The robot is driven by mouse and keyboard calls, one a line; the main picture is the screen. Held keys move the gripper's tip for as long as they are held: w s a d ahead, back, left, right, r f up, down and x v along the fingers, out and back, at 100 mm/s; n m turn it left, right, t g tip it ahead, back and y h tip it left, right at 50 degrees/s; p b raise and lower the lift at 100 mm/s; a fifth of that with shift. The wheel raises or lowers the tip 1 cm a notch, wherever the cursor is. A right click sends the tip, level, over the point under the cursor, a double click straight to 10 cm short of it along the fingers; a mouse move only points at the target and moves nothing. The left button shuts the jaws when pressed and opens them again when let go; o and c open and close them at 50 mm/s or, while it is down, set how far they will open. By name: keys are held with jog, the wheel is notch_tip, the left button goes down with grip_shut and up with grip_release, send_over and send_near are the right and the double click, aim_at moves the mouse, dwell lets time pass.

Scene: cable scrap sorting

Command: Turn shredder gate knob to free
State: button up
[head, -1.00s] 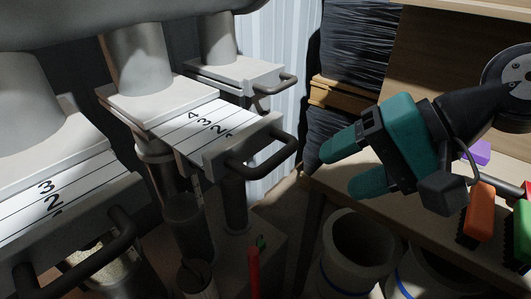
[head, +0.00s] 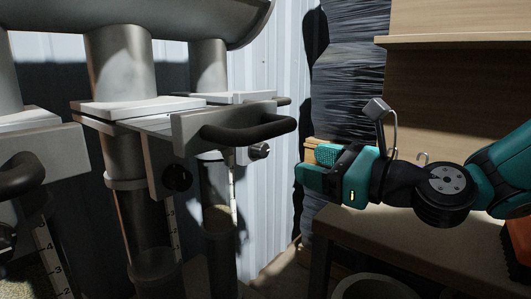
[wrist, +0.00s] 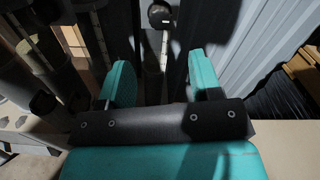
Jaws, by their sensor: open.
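Several slide gates hang under grey pipes on the left of the head view. The middle gate (head: 190,135) has a black handle (head: 250,131) and a dark round knob (head: 177,178) below it. The gate behind it has a small knob with a pale face (head: 259,150). I cannot tell which one is the shredder's knob. My gripper (head: 312,167) is open and empty, to the right of the pale-faced knob and apart from it. In the wrist view a dark round knob (wrist: 160,15) shows beyond my open teal fingers (wrist: 160,82), roughly centred between them.
A nearer gate with a black handle (head: 20,175) stands at the far left. Clear tubes with number scales hang below the gates. A wooden workbench (head: 400,225) lies below my arm. A dark wrapped stack (head: 345,70) stands behind my gripper.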

aim_at(266, 152)
jog(key=x, duration=1.1)
jog(key=shift+w+a, duration=0.1)
jog(key=c, duration=0.9)
